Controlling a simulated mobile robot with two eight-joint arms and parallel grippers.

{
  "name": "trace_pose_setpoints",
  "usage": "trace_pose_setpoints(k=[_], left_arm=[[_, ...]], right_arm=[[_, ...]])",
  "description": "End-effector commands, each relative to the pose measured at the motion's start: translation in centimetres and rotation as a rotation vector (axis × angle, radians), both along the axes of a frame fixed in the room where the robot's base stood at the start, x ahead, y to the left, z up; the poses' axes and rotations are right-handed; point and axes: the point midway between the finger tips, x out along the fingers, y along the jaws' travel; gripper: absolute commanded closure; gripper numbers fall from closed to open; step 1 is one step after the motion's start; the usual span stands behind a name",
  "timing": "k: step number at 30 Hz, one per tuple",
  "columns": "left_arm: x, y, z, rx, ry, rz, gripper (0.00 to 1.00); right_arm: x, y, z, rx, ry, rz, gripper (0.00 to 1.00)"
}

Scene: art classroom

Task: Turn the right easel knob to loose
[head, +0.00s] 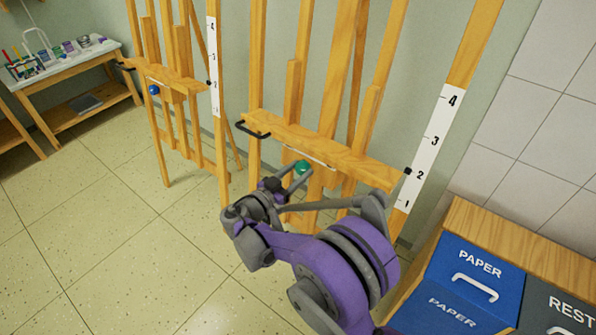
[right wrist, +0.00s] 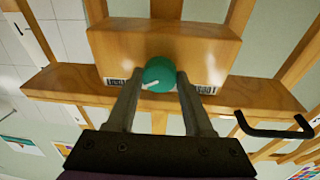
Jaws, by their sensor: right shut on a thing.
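The right easel's knob is a round green knob (head: 302,166) below the tray ledge of the right wooden easel (head: 330,152). In the right wrist view the green knob (right wrist: 159,72) has a white pointer mark toward its lower left. My right gripper (head: 299,174) is shut on the knob, with one finger on each side in the right wrist view (right wrist: 159,82). Small printed labels flank the knob on the wooden block; the fingers partly cover them and I cannot read them surely. My left gripper is not in view.
A second easel (head: 182,83) with a blue knob (head: 154,90) stands to the left. A black hook handle (head: 252,130) sticks out from the right easel's ledge. Blue paper bins (head: 472,262) stand at the lower right. The tiled floor on the left is clear.

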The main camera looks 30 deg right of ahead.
Motion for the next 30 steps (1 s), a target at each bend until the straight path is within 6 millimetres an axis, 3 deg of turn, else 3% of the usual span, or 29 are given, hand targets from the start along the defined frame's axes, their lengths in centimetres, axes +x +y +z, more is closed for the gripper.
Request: trace_pose_setpoints(k=[1, 3, 17, 30], left_arm=[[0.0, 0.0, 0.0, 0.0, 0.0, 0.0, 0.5], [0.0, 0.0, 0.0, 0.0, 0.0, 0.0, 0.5], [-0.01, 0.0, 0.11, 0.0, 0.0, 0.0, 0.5], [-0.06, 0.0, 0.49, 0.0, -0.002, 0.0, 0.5]], right_arm=[[-0.02, 0.0, -0.01, 0.0, 0.0, 0.0, 0.87], [-0.02, 0.01, -0.01, 0.0, 0.0, -0.001, 1.0], [-0.06, 0.0, -0.02, -0.037, 0.091, 0.017, 1.0], [-0.17, -0.02, -0.05, -0.18, 0.437, 0.082, 1.0]])
